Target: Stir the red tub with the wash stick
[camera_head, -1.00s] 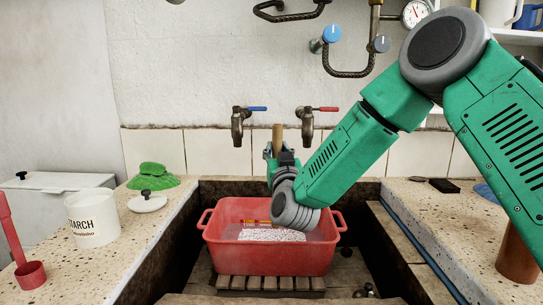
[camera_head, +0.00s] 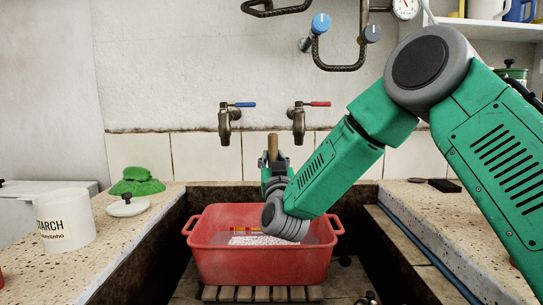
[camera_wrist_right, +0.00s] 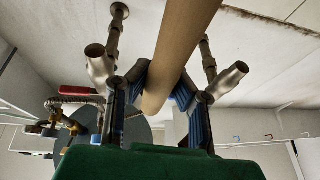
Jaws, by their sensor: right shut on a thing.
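The red tub (camera_head: 262,264) stands on a slatted wooden rack in the stone trough. Cloudy water and a white speckled patch with a red and yellow item show inside it. My right gripper (camera_head: 273,160) is above the tub's far part, shut on the wooden wash stick (camera_head: 272,145), whose top sticks up above the fingers. In the right wrist view the pale brown stick (camera_wrist_right: 177,55) runs between the two blue-padded fingers (camera_wrist_right: 160,90). The stick's lower end is hidden behind my wrist and arm. My left gripper is not in view.
Two taps, with a blue lever (camera_head: 243,104) and a red lever (camera_head: 319,103), project from the wall behind the gripper. A starch container (camera_head: 65,220), a white lid (camera_head: 127,206) and a green cloth (camera_head: 136,182) sit on the left counter. The front right counter is mostly clear.

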